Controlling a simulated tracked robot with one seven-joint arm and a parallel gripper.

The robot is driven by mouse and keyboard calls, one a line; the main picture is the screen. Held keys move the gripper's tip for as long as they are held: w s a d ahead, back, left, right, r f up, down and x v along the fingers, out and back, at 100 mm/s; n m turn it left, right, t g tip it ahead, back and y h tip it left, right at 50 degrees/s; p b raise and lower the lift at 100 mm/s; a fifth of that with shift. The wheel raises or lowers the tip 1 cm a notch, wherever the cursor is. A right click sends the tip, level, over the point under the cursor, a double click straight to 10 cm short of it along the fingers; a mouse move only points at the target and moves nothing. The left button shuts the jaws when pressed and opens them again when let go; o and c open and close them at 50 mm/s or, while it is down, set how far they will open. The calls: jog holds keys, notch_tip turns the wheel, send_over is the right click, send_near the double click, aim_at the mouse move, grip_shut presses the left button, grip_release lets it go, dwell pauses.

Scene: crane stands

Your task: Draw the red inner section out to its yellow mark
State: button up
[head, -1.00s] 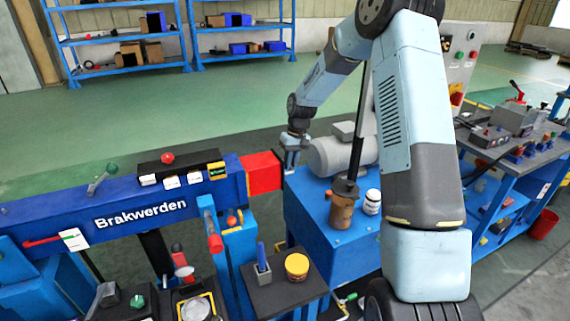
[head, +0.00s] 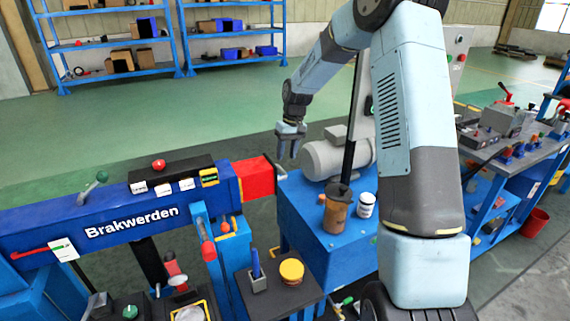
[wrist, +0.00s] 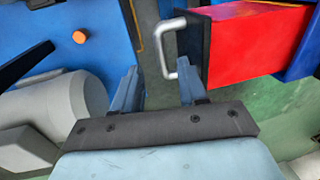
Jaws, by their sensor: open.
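The red inner section (head: 256,178) sticks a short way out of the right end of the blue beam marked "Brakwerden" (head: 150,215). In the wrist view the red section (wrist: 255,40) is at upper right. Its dark end plate (wrist: 192,48) carries a pale loop handle (wrist: 167,50), small in the head view (head: 281,173). My gripper (head: 288,157) is open and empty, just beyond the section's end. I see no yellow mark on the red section.
A blue bench (head: 330,235) right of the beam end holds a grey motor (head: 325,158), a brown canister (head: 338,210) and a white jar (head: 366,206). A small dark table (head: 270,300) with a yellow-lidded tub (head: 291,271) stands in front. Green floor behind is clear.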

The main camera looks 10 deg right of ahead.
notch_tip(320, 180, up, 8)
jog(key=d, duration=0.1)
jog(key=shift+d+f, duration=0.2)
jog(key=shift+f, duration=0.05)
jog(key=shift+w, duration=0.1)
jog(key=s+d+r+m+t+h, duration=0.1)
jog(key=s+r+t, duration=0.1)
jog(key=s+r, duration=0.65)
jog(key=s+r+t+h, duration=0.1)
jog(key=s+r, duration=0.5)
jog(key=s, duration=0.5)
jog(key=s+d+r+m+t, duration=0.1)
jog(key=s+d+m+t, duration=0.1)
jog(key=s, duration=1.9)
jog(key=shift+d+t, duration=0.6)
jog(key=shift+d, duration=0.05)
